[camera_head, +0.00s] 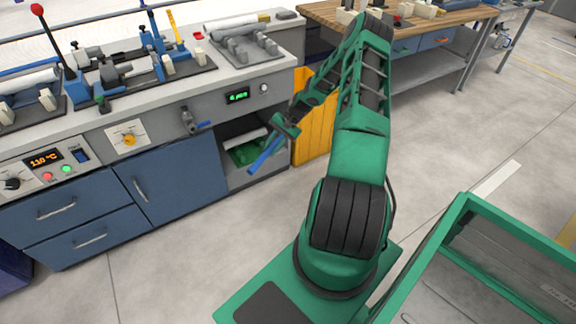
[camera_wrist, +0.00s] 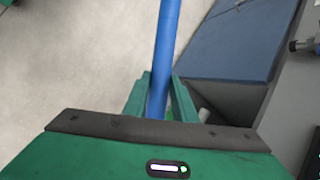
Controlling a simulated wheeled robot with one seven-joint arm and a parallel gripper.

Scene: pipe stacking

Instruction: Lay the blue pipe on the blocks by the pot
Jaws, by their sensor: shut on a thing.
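The blue pipe (camera_head: 264,157) hangs in the air in front of the bench's open shelf, tilted in the head view. My gripper (camera_head: 284,128) is shut on it near its upper end. In the wrist view the blue pipe (camera_wrist: 164,45) runs from the top edge down between the green fingers of my gripper (camera_wrist: 159,98). I cannot make out a pot for certain.
The grey counter (camera_head: 222,76) is crowded with clamps and fixtures on the left. Its front edge and the blue cabinet (camera_head: 180,170) are close to the pipe. A yellow panel (camera_head: 312,130) stands right of the open shelf (camera_head: 240,172). The floor (camera_head: 170,270) in front is clear.

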